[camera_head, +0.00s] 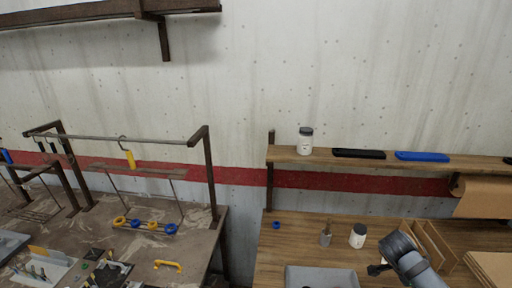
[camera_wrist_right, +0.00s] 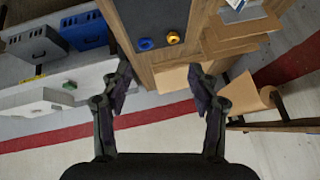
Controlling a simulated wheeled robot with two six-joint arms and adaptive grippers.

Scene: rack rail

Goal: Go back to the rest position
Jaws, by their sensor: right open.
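My right arm comes in at the lower right of the head view, over the wooden bench (camera_head: 262,262). Its gripper (camera_head: 378,269) is small and partly hidden there by the arm. In the right wrist view my right gripper (camera_wrist_right: 160,82) has its two fingers spread wide, with nothing between them. It appears to be in free air, apart from the bench and shelf. My left gripper is in neither view.
A wooden shelf (camera_head: 286,155) holds a white jar (camera_head: 305,141), a black tray (camera_head: 359,153) and a blue tray (camera_head: 423,156). On the bench are a grey bin (camera_head: 322,273), another jar (camera_head: 358,236) and wooden dividers (camera_head: 437,246). A brown paper roll (camera_head: 484,197) hangs right.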

